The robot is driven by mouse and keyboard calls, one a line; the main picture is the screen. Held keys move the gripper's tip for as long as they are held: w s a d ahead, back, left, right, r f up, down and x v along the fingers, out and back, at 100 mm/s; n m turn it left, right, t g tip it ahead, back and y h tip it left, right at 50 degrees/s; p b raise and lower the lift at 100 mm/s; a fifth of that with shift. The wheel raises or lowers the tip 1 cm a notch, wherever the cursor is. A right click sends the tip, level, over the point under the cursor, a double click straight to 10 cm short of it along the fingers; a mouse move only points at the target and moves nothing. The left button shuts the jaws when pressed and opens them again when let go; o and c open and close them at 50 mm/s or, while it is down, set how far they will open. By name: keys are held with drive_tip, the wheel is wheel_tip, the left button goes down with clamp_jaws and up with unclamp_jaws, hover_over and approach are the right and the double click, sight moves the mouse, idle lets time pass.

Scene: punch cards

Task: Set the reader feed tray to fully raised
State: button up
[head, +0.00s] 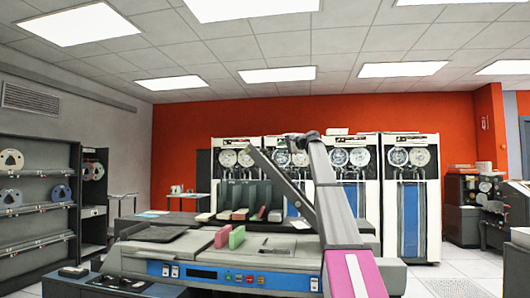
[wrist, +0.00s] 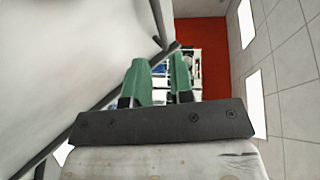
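The card reader (head: 250,279) stands in the centre front of the head view, with a blue control panel on its front. A dark flat tray (head: 158,233) lies on its left top. A slanted dark grey bar (head: 277,177) rises above the reader and passes behind my arm; I cannot tell whether it is the feed tray's edge. In the wrist view my gripper (wrist: 161,72) has green fingers apart, with nothing seen held between them. A dark bar (wrist: 95,107) runs diagonally behind the left finger, ending near the fingertips. My fingers cannot be made out in the head view.
A pink block (head: 222,237) and a green block (head: 237,237) stand on the reader. Tape drive cabinets (head: 411,206) line the red wall behind. A shelf rack (head: 36,205) stands at the left. A large pale blurred surface (wrist: 65,45) fills the wrist view's left.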

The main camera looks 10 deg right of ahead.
sight(266, 150)
drive_tip(key=x, duration=1)
drive_tip(key=shift+w+a, duration=0.1)
clamp_jaws()
